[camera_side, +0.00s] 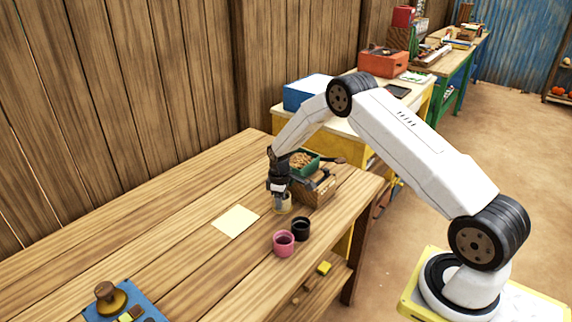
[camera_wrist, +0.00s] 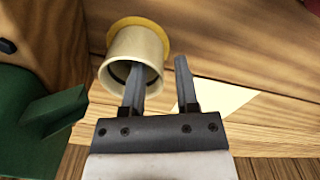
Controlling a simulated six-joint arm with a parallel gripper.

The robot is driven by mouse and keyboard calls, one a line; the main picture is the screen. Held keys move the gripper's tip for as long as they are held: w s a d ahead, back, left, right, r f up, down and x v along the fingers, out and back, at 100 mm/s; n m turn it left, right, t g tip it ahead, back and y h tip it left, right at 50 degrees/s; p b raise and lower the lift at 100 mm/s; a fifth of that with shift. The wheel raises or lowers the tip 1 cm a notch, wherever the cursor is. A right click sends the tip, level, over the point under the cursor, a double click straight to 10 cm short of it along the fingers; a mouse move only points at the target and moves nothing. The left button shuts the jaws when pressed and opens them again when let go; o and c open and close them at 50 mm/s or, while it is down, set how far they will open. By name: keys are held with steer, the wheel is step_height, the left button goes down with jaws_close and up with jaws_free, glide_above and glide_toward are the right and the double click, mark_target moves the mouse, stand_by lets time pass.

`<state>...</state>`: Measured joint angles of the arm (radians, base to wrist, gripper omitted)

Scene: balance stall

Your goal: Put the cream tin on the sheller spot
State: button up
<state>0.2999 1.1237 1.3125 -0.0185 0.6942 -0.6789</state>
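The cream tin (camera_side: 283,205) stands upright on the wooden table, close beside the sheller (camera_side: 316,187) with its green hopper (camera_side: 306,165). In the wrist view the tin (camera_wrist: 120,72) is open-topped and seems to rest on a round yellow spot (camera_wrist: 158,32), which shows around its far side. My gripper (camera_side: 281,193) is right at the tin's top. Its fingers (camera_wrist: 160,80) are apart: the left one reaches into or over the tin's mouth, the right one is outside the wall. A gap shows between the right finger and the wall.
A pink cup (camera_side: 284,243) and a black cup (camera_side: 301,228) stand near the table's front edge. A pale paper square (camera_side: 236,221) lies to the left. A blue board (camera_side: 127,306) is at the near left. The hopper (camera_wrist: 30,125) is close to my gripper.

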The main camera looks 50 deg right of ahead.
mark_target(281, 211)
step_height(281, 211, up, 12)
stand_by(0.6)
steer(key=shift+a+f, duration=0.1)
steer(key=shift+a, duration=0.1)
stand_by(0.3)
steer(key=s+a+r+m+t, duration=0.1)
steer(key=s+a+r+m, duration=0.1)
steer(key=s+a, duration=0.6)
steer(key=s+a+r+m+t, duration=0.1)
steer(key=s+a+r, duration=0.3)
steer(key=s+a, duration=0.4)
steer(key=s+m, duration=0.1)
steer(key=s, duration=0.6)
steer(key=shift+s+r+m+t, duration=0.2)
steer(key=shift+s+m+t, duration=0.1)
steer(key=shift+s, duration=0.1)
